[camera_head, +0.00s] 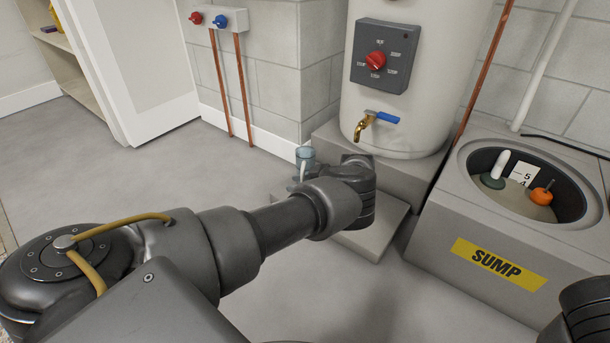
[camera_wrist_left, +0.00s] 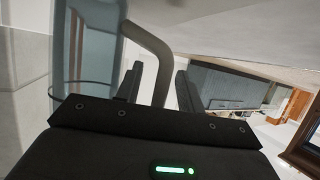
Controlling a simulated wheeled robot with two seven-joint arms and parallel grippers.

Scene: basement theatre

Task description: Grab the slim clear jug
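The slim clear jug (camera_head: 306,154) stands low beside the grey step, near the wall, partly hidden behind my left wrist in the head view. In the left wrist view the jug (camera_wrist_left: 93,50) fills the upper left as a bluish see-through wall, with its pale curved handle (camera_wrist_left: 159,62) to its right. My left gripper (camera_wrist_left: 160,88) has its two fingers apart, one on each side of the handle. Thin gaps show between handle and fingers, so it is around the handle without a visible grip. In the head view its fingers (camera_head: 297,181) are mostly hidden. My right gripper is out of view.
A grey step (camera_head: 372,238) lies under my left wrist, before the boiler's plinth (camera_head: 408,176). The boiler (camera_head: 425,110) has a brass tap (camera_head: 364,127). The sump box (camera_head: 450,220) stands at right. Open floor (camera_head: 180,175) lies at left.

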